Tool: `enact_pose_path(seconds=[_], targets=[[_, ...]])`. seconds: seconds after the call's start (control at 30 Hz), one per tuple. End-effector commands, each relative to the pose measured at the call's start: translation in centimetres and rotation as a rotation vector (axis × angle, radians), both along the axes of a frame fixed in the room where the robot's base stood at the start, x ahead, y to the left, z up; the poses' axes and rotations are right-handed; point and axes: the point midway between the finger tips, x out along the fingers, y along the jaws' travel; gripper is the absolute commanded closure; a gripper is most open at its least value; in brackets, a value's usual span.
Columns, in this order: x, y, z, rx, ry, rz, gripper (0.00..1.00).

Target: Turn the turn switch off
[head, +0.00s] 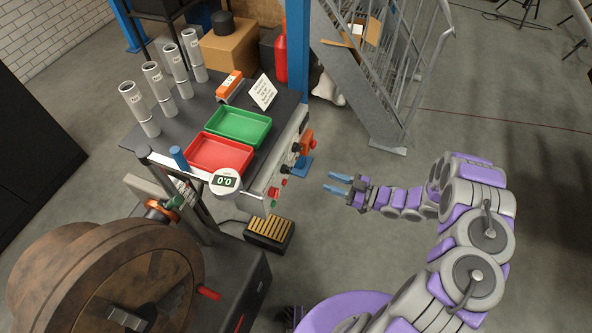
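A control panel (265,180) runs along the right side of the dark workbench. Near its far end is an orange part (308,140) with a dark knob (296,147) beside it. Another dark knob (284,169) sits closer, then small red (274,191) and green (273,204) parts. The turn switch appears to be one of the dark knobs; which one, and its setting, are too small to tell. My gripper (334,184) is to the right of the panel, apart from it. Its two blue fingers point left, open and with nothing between them.
The bench (192,113) carries a green tray (262,127), a red tray (246,154) and several grey tubes. A round gauge (226,182) reads 0.0. The floor around my gripper is clear.

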Motion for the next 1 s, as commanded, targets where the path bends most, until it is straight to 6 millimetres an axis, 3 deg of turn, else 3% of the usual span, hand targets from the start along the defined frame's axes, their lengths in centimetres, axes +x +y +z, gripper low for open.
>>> enact_pose_path(seconds=[0.2, 0.5, 0.73, 1.0], targets=[[1.2, 4.4, -0.1, -0.006, -0.001, 0.008, 0.61], [3.0, 8.6, 0.0, -0.002, -0.001, 0.005, 0.61], [4.0, 11.1, 0.0, -0.003, -0.001, 0.003, 0.61], [4.3, 12.1, 0.1, -0.005, -0.001, 0.001, 0.61]])
